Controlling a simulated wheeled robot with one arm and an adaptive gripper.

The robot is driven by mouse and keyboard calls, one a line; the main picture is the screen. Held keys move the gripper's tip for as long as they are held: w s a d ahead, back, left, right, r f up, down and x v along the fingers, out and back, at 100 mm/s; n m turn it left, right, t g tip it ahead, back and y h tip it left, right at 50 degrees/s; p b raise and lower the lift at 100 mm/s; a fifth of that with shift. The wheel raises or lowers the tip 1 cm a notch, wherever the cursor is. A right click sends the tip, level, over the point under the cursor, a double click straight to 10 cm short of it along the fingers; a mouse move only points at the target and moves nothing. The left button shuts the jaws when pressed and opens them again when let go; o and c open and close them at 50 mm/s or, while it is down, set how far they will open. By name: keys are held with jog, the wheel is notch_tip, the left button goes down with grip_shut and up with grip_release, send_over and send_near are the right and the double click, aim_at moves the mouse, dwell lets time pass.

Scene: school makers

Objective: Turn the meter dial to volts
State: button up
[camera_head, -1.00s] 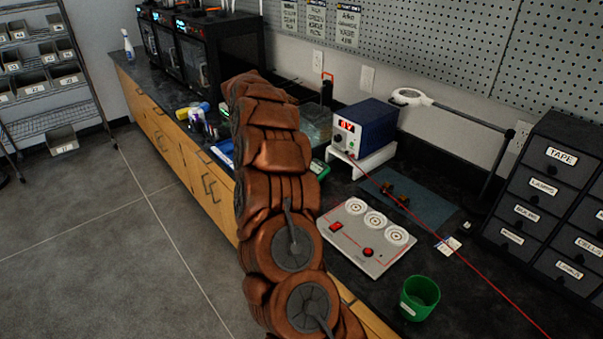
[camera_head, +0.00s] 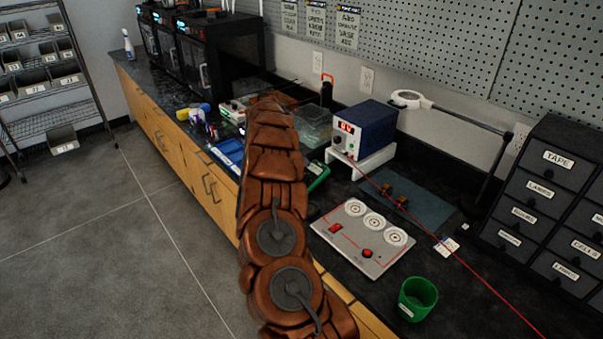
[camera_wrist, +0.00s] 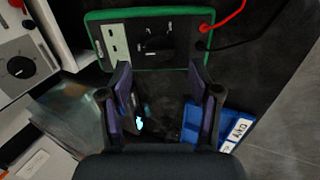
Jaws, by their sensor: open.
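The meter (camera_wrist: 115,58) is a dark box with a green edge at the top of the wrist view. Its black dial (camera_wrist: 155,46) is in the middle of its face, with white marks around it too small to read. A red and a black lead plug into its right side. My gripper (camera_wrist: 161,88) is open and empty, its two purple-padded fingers just below the meter in the picture, apart from the dial. In the head view the meter's green edge (camera_head: 320,177) shows just right of my arm, which hides the rest of it and my gripper.
A blue tray with a name label (camera_wrist: 232,126) lies right of my fingers, and a clear box (camera_wrist: 72,112) to their left. In the head view, a blue power supply (camera_head: 364,131), a lamp board (camera_head: 350,252) and a green cup (camera_head: 418,297) stand to the right.

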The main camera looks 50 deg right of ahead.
aim_at(304, 178)
jog(key=shift+p+x, duration=0.55)
jog(key=shift+x, duration=1.45)
jog(key=c, duration=1.1)
